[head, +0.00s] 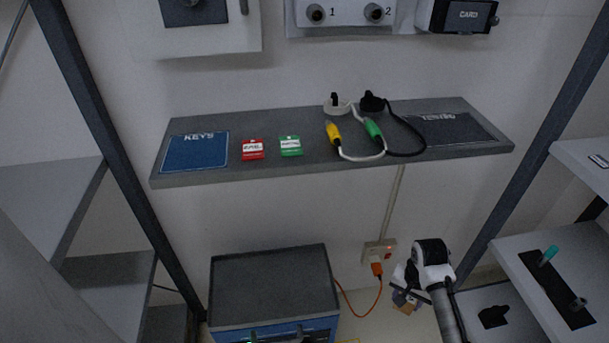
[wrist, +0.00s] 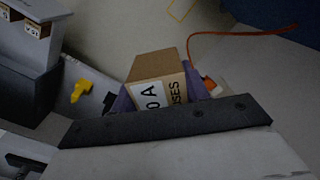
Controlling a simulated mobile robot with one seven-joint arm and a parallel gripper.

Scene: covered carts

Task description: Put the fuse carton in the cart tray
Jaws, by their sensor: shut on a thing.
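The fuse carton (wrist: 155,68) is a brown cardboard box with a white label; part of "A" and "FUSES" reads on it in the wrist view. My gripper (wrist: 158,92) is shut on it, with purple fingers on both sides. In the head view my gripper (head: 405,288) is low at the right, beside the wall socket, and a little of the carton (head: 406,308) shows below it. The cart (head: 270,287) stands to its left, with a flat dark grey top and a blue body. I cannot tell whether that top is a cover or the tray.
An orange cable (head: 360,309) runs from the wall socket (head: 378,252) toward the cart. A wall shelf (head: 225,176) holds tags and plugs above. A side rack (head: 525,264) stands at right. The cart's top is bare.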

